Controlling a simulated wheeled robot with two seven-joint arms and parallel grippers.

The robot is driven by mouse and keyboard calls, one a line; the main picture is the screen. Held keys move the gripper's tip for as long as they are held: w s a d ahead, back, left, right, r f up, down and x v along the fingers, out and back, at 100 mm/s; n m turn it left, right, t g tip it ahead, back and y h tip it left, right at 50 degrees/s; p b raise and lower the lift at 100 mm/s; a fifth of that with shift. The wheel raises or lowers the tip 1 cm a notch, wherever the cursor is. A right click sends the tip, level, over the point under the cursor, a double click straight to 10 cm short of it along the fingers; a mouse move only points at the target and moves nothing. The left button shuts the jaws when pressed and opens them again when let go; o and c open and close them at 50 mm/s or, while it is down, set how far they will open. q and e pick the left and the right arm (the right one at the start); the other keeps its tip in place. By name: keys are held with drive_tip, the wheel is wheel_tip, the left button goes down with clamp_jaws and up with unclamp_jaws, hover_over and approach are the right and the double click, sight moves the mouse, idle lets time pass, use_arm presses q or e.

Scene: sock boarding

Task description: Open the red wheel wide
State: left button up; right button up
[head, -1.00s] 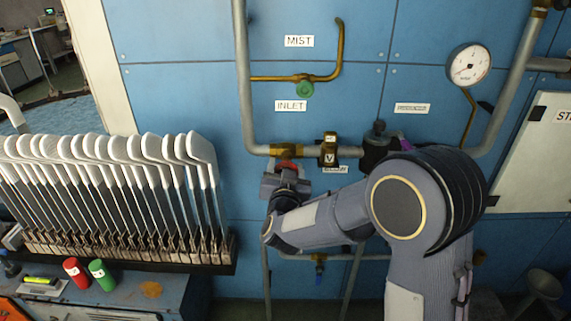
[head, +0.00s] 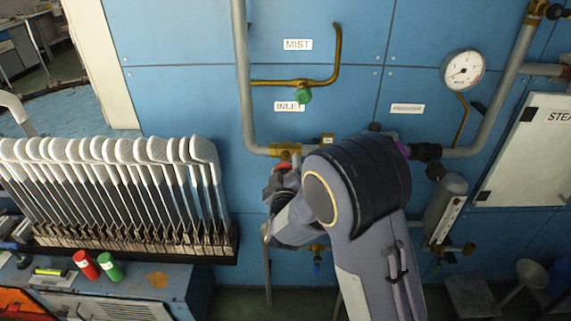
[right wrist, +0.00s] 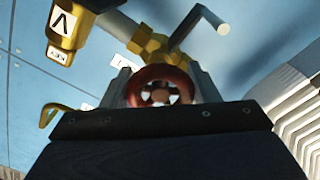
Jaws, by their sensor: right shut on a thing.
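The red wheel (right wrist: 160,73) is a small ring with spokes on a brass valve (right wrist: 150,45), seen in the right wrist view between my two fingers. In the head view only a bit of the red wheel (head: 284,166) shows below the brass fitting (head: 285,150) on the grey pipe. My right gripper (right wrist: 160,90) is shut on the wheel, one finger on each side of its rim. In the head view my right gripper (head: 282,182) is partly hidden by my own arm. My left gripper is not in view.
A row of white sock boards (head: 110,150) stands at the left above a blue cabinet. A green knob (head: 304,96) sits on a brass pipe above. A pressure gauge (head: 462,70) and a grey cylinder (head: 445,208) are to the right.

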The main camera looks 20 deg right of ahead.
drive_tip(key=n+p, duration=0.3)
drive_tip(key=n, duration=0.3)
drive_tip(key=shift+r+n, duration=0.1)
drive_tip(key=shift+n, duration=0.2)
drive_tip(key=n+p, duration=0.1)
drive_tip(key=n, duration=0.2)
drive_tip(key=shift+n+p, duration=0.65)
drive_tip(key=shift+n, duration=0.75)
drive_tip(key=o, duration=1)
drive_tip(key=b+v, duration=0.1)
drive_tip(key=v, duration=0.7)
